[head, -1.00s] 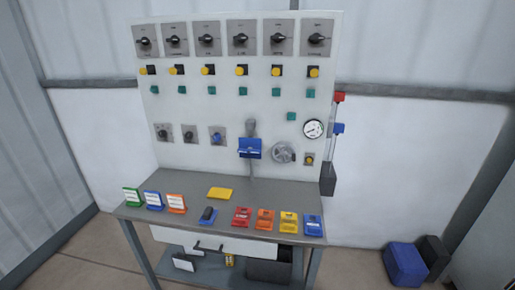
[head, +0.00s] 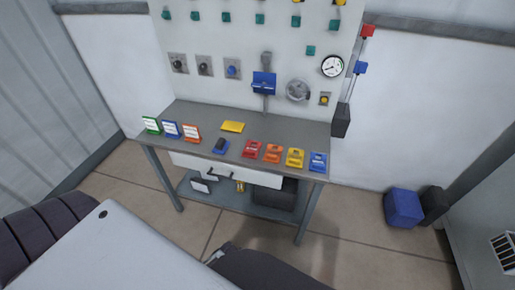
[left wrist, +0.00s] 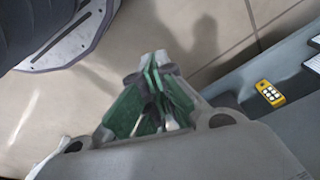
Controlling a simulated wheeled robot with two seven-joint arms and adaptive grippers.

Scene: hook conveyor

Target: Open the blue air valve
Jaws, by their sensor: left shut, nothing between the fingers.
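In the head view a blue box-shaped part (head: 264,83) sits on a grey vertical pipe at the middle of the white panel. A round blue knob (head: 233,69) is on a plate to its left. A small blue part (head: 361,68) is on the rod at the panel's right edge. No label is readable to tell which is the air valve. My left gripper (left wrist: 152,68) is shut and empty in the left wrist view, over the floor near the bench's lower shelf, away from these blue parts. My right gripper is not in view.
The grey bench (head: 284,125) stands before the panel (head: 220,50), with several coloured blocks and a yellow piece (head: 232,127) on top. A yellow handset (left wrist: 270,93) lies on the lower shelf. A blue box (head: 403,207) stands on the floor at right. Floor before the bench is open.

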